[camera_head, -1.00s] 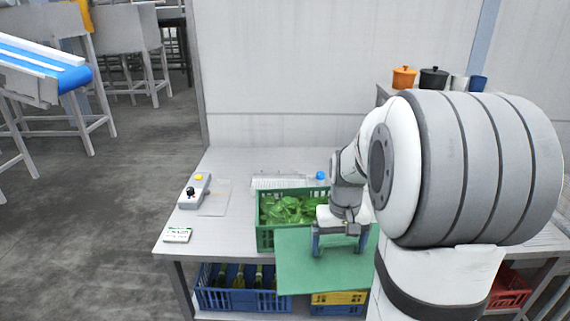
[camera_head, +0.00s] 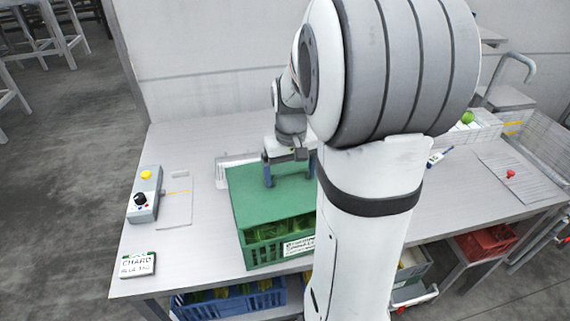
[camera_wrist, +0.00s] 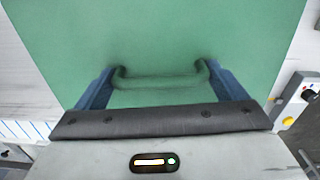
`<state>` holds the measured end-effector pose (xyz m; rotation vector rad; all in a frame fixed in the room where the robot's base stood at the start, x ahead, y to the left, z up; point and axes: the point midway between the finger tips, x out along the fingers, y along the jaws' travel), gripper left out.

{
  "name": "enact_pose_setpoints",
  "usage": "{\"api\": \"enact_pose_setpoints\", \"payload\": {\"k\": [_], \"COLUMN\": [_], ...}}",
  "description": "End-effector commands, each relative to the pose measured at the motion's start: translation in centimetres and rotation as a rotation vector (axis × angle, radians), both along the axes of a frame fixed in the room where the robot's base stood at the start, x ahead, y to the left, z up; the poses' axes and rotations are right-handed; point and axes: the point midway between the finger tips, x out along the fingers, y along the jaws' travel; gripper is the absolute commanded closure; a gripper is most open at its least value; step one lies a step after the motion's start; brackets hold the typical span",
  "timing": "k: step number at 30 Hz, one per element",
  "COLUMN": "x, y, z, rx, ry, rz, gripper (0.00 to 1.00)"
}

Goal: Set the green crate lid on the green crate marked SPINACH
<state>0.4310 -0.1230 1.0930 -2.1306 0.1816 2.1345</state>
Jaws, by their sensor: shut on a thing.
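The green crate lid (camera_head: 250,197) is a flat green panel with a raised handle, which shows in the wrist view (camera_wrist: 160,30). My gripper (camera_head: 290,172) is shut on that handle, one blue finger at each end, as the wrist view shows (camera_wrist: 160,82). The green crate (camera_head: 262,256) stands on the bench below the lid, with leafy greens behind its slatted front wall. The lid covers most of the crate's top. I cannot tell whether it rests on the rim or hangs just above. The crate's white label (camera_head: 299,246) is too small to read surely, and my arm hides the crate's right side.
A control box (camera_head: 145,195) with a yellow button and black knob stands on the left of the bench. A CHARD card (camera_head: 137,264) lies at the front left. A blue crate (camera_head: 228,304) sits below. A wire basket (camera_head: 540,140) is at the right.

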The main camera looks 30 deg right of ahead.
Motion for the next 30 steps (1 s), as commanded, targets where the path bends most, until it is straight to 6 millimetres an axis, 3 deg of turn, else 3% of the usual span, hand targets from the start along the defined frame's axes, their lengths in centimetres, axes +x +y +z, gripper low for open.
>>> {"api": "enact_pose_setpoints", "payload": {"k": [14,30], "x": [-0.1,-0.2], "y": [-0.2,-0.2], "z": [0.1,-4.1], "rx": [0.005,0.005], "ry": [-0.002,-0.001], "rz": [-0.007,-0.007], "gripper": [0.35,0.35]}}
